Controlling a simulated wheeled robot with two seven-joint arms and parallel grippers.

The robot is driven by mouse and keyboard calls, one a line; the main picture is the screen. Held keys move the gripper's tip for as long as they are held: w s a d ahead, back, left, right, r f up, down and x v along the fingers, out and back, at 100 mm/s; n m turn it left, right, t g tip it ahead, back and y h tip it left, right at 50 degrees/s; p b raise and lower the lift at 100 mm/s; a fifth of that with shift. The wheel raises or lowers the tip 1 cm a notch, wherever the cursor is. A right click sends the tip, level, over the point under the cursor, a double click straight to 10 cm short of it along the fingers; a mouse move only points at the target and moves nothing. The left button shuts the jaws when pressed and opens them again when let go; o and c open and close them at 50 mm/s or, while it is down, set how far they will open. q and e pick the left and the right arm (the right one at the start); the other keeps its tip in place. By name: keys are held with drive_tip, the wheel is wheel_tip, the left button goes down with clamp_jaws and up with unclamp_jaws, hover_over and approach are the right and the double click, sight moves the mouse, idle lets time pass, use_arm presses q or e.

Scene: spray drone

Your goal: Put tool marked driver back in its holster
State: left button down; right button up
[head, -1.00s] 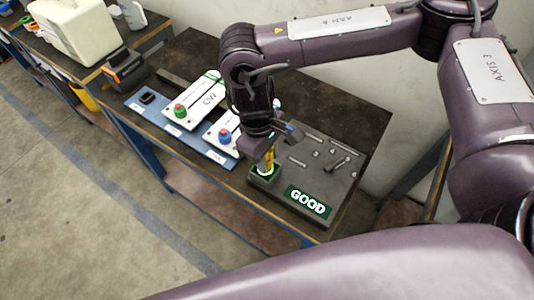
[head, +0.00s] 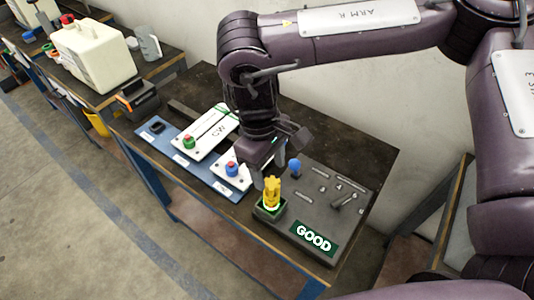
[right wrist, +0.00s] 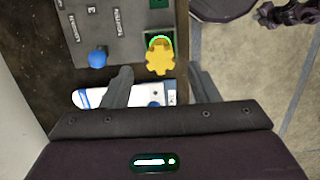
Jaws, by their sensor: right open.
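A yellow tool with a lobed head (head: 272,190) stands upright in a dark green-edged holster (head: 268,213) at the near corner of a grey tool board (head: 340,222). Any marking on the tool is not legible. It also shows in the right wrist view (right wrist: 159,57), with a bright green ring just beyond it. My right gripper (head: 279,160) is open and empty, just behind the tool and apart from it. In the right wrist view its two fingers (right wrist: 160,88) lie either side of and short of the yellow head. My left gripper is not in view.
A green GOOD sign (head: 313,237) is on the board, with a blue-topped tool (head: 294,167) and several metal tools. White panels (head: 212,133) with coloured knobs lie left on a blue base. A cream box (head: 93,56) stands on the far-left bench. The bench's back right is clear.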

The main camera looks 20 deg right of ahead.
drive_tip(key=shift+w+a+r, duration=0.1)
drive_tip(key=shift+w+r, duration=0.05)
drive_tip(key=shift+r, duration=0.85)
drive_tip(key=shift+w+a+r, duration=0.1)
drive_tip(key=shift+r, duration=0.85)
